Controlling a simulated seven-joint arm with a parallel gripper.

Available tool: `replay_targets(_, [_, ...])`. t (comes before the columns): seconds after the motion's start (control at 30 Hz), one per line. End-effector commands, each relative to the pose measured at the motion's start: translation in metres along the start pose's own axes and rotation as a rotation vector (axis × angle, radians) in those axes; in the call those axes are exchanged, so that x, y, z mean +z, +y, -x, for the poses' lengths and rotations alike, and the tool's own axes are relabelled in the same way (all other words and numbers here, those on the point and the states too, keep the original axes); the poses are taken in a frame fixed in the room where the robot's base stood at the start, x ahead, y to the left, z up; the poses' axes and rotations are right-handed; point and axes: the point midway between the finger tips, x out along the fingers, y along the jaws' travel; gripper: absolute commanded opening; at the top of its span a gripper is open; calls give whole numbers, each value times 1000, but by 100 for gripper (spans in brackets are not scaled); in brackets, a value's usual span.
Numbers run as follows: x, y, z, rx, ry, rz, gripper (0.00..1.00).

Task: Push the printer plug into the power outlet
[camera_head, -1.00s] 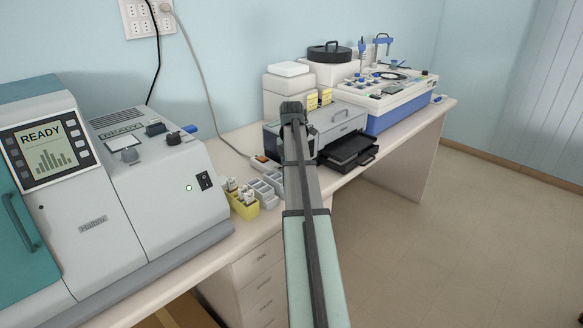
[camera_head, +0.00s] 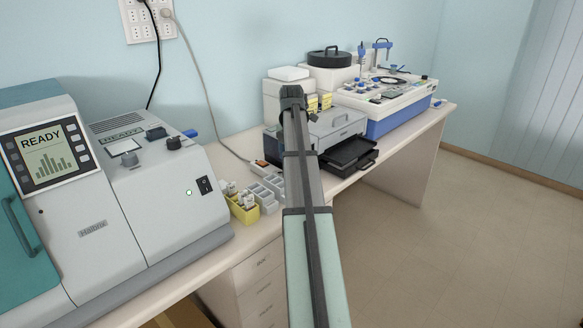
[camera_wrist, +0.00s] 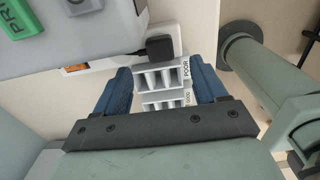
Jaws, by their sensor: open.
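The printer (camera_head: 338,128) stands on the bench beyond my arm in the head view. A black plug (camera_wrist: 160,47) shows in the wrist view at a white power strip (camera_wrist: 105,63) with an orange switch; I cannot tell whether it is seated. The strip's orange end also shows in the head view (camera_head: 262,164). My gripper (camera_wrist: 160,69) has its two blue fingers spread, one on each side of the view, with the plug ahead of the gap between them. No contact with the plug shows. My arm hides the gripper in the head view.
Grey compartment racks (camera_wrist: 162,77) labelled POOR and GOOD show between the fingers. A yellow rack (camera_head: 243,208) with bottles stands beside the large analyzer (camera_head: 165,200). The wall outlet (camera_head: 150,20) holds a black and a grey cable. Floor is open at right.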

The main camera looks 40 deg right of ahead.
Motion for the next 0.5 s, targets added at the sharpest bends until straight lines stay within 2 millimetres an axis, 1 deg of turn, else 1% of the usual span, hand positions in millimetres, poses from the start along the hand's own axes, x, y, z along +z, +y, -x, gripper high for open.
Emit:
replay_targets(0.03, [1,1,12,1,-1,0,72])
replay_targets(0.2, [1,1,40,1,-1,0,72])
replay_targets(0.33, [1,1,58,1,0,0,72])
replay_targets(0.5, [0,0,70,0,0,0,72])
